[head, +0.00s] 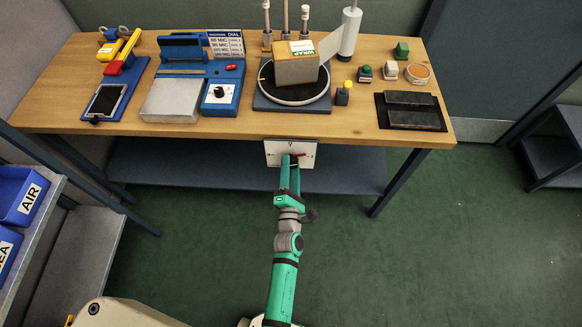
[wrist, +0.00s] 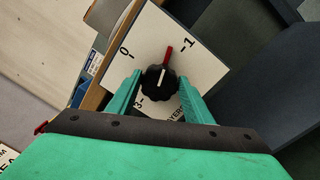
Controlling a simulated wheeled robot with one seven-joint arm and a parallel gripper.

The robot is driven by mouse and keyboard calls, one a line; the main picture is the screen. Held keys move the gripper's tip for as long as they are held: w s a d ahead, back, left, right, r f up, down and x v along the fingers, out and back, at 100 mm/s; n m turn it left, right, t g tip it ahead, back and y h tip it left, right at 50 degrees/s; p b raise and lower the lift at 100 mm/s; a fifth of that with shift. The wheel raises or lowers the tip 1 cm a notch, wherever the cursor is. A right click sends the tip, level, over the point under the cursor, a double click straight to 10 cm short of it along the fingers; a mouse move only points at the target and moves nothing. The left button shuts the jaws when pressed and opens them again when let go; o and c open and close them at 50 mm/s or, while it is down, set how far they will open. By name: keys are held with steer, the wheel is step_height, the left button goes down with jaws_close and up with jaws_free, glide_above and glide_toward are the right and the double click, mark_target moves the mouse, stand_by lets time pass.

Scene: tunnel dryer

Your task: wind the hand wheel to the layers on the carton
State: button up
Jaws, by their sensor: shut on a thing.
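The hand wheel (wrist: 161,82) is a black lobed knob with a white line, on a white dial plate (wrist: 208,66) on the table's front. In the wrist view the plate shows 0, 1 and 3, with part of the word LAYERS. A red pointer (wrist: 169,55) at the knob points between 0 and 1, nearer 1. My gripper (wrist: 157,88) is shut on the knob, with one green finger on each side. In the head view the arm partly covers the plate (head: 275,147). The carton (head: 296,69) sits on a black turntable (head: 292,104); its green WRAP label has small unreadable writing.
The wooden table (head: 364,120) also carries a white film roll (head: 349,33), a blue dial unit (head: 222,93), a dark tablet (head: 107,102), small stamps and a black pad (head: 411,111). Blue bins (head: 22,196) stand at left.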

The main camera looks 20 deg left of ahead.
steer(key=m, duration=0.5)
steer(key=shift+f, duration=0.1)
steer(key=m, duration=0.6)
steer(key=shift+h, duration=0.4)
steer(key=shift+s+a+r+m+g, duration=0.15)
steer(key=shift+m+g, duration=0.1)
steer(key=shift+m, duration=4.6)
steer(key=shift+w+a+m+g, duration=0.1)
steer(key=shift+a+m+g, duration=0.1)
steer(key=shift+m, duration=4.6)
steer(key=shift+s+a+r+m+g, duration=0.1)
steer(key=shift+m+g, duration=0.15)
steer(key=shift+m, duration=4.6)
steer(key=shift+f, duration=0.1)
steer(key=o, duration=1)
